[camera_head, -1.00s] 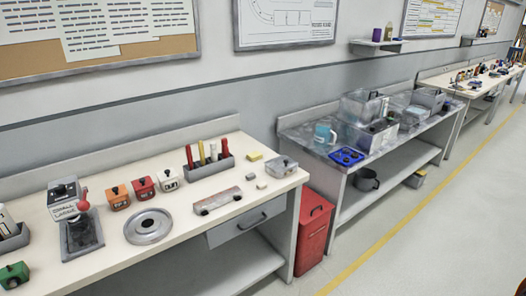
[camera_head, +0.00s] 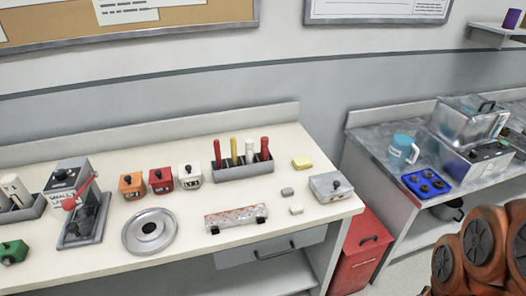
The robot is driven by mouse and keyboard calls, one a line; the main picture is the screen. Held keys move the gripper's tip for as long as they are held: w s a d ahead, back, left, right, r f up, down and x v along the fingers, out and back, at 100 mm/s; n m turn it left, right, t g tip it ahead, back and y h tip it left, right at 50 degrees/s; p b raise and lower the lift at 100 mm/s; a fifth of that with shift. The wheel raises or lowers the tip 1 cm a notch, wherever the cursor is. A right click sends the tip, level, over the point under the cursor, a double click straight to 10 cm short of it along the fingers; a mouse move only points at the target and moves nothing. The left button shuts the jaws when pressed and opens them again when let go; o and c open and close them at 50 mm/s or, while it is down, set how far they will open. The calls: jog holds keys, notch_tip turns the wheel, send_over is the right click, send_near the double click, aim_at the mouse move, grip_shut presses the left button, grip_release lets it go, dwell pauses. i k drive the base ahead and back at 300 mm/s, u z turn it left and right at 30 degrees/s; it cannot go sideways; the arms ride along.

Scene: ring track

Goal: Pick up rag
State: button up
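I cannot tell for certain which thing is the rag. A small yellow block (camera_head: 302,163), perhaps a folded cloth or sponge, lies on the cream workbench (camera_head: 110,265) toward its right end. Small grey (camera_head: 287,192) and pale (camera_head: 296,209) pieces lie near it. A low, long thing with a speckled reddish top (camera_head: 235,217) stands at the bench's front. Orange-brown links of my arm show at the lower right. My gripper is out of the picture.
On the bench stand a lever press (camera_head: 78,205), a round metal dish (camera_head: 149,231), small orange, red and white boxes, a rack of coloured handles (camera_head: 243,164) and a grey lidded box (camera_head: 331,187). A red bin (camera_head: 361,255) stands between this bench and the metal one (camera_head: 385,168).

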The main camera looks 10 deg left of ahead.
aim_at(304, 162)
jog(key=u, duration=0.85)
jog(key=i, duration=0.8)
jog(key=u, duration=0.8)
